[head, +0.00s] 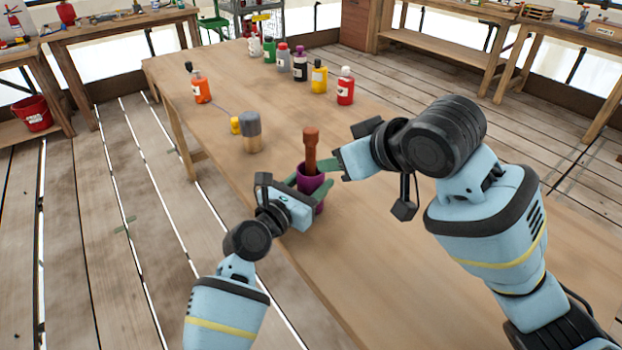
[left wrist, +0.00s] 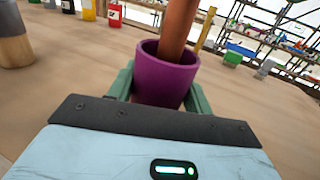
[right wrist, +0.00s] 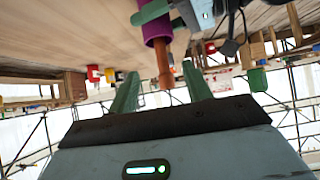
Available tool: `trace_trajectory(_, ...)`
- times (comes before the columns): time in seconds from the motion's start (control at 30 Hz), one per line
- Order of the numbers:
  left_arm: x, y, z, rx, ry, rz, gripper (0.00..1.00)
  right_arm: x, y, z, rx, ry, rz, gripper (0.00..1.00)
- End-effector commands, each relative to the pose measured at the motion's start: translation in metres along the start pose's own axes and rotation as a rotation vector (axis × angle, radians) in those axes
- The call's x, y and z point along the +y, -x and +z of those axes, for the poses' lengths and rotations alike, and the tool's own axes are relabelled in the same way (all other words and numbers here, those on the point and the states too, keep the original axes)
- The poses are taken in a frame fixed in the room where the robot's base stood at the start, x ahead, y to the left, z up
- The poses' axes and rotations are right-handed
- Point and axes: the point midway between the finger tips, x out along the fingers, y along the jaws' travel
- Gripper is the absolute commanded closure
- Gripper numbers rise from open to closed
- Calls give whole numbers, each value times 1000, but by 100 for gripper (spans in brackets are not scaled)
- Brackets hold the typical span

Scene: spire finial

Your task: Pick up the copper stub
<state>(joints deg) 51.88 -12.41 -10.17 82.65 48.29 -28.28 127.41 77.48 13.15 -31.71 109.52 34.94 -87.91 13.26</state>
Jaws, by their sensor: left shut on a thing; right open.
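The copper stub (head: 310,151) is a reddish-brown rod with a thicker top end. It stands nearly upright in a purple cup (head: 313,200), its lower end hidden inside. My left gripper (head: 308,184) is shut around the cup; its green fingers flank the cup (left wrist: 165,82) in the left wrist view, with the stub (left wrist: 178,28) rising from it. My right gripper (head: 326,164) is open beside the stub. In the right wrist view the stub's free end (right wrist: 166,78) appears between the open fingers (right wrist: 162,82); I cannot tell if they touch it.
An orange bottle (head: 202,88) and several other bottles stand farther back on the table (head: 215,150). The table's left edge runs close to my left arm.

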Motion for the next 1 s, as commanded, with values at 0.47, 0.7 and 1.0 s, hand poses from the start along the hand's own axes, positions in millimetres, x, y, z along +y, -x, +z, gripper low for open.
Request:
trace_trajectory(0.47, 0, 0, 0, 1, 0, 0, 75, -6, -17, -57, -288, -98, 37, 48)
trace_trajectory(0.7, 0, 0, 0, 1, 0, 0, 75, -7, -6, -85, -438, -163, 109, 48)
trace_trajectory(1.0, 0, 0, 0, 1, 0, 0, 75, -7, 3, -96, -501, -197, 150, 48)
